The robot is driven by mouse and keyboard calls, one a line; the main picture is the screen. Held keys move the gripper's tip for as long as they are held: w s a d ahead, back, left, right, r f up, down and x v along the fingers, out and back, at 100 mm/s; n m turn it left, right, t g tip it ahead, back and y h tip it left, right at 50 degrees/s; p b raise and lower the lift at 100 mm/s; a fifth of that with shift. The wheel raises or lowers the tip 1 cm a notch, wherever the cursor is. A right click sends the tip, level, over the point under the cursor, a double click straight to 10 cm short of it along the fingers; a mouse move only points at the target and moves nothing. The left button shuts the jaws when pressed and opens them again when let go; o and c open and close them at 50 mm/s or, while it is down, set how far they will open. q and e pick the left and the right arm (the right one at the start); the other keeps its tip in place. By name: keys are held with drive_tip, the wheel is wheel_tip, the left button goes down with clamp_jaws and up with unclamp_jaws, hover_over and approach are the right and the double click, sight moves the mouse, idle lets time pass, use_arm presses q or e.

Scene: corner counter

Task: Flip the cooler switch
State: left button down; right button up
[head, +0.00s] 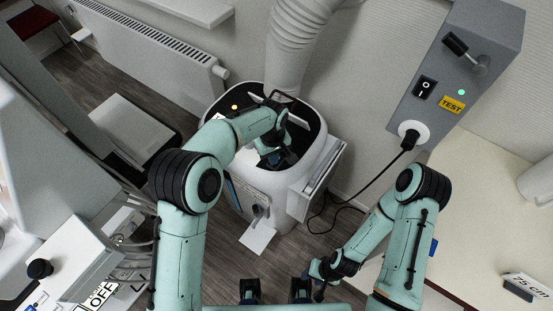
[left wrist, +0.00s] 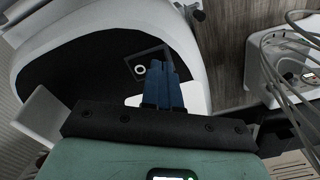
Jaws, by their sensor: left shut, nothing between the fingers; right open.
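The cooler (head: 322,178) is a white floor unit with a dark top, an orange light (head: 235,107) and a thick hose. In the left wrist view its dark top (left wrist: 90,60) carries a black square-framed part with a white ring (left wrist: 140,69), which looks like the switch; its state cannot be told. My left gripper (head: 280,162) is over the dark top, shut and empty. Its blue fingertips (left wrist: 160,66) are right beside the ring and overlap the frame; contact cannot be told. My right gripper (head: 275,290) is open and empty at the bottom of the head view.
A grey wall box (head: 440,75) at the upper right has an I/O rocker (head: 424,87), a lever, a green light and a plugged-in black cable. A radiator (head: 150,50) is behind on the left. A pale counter (head: 480,200) fills the right side.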

use_arm(q)
drive_tip(key=shift+f, duration=0.6)
use_arm(e)
drive_tip(key=shift+s+f, duration=0.2)
drive_tip(key=shift+f, duration=0.1)
use_arm(q)
drive_tip(key=shift+r+p, duration=1.55)
drive_tip(key=shift+r, duration=2)
use_arm(e)
drive_tip(key=w+r, duration=0.1)
drive_tip(key=r, duration=0.2)
drive_tip(key=w+r, duration=0.1)
drive_tip(key=shift+w+r, duration=0.15)
drive_tip(key=shift+w, duration=0.15)
use_arm(q)
drive_tip(key=shift+f, duration=0.1)
use_arm(e)
drive_tip(key=shift+s, duration=0.1)
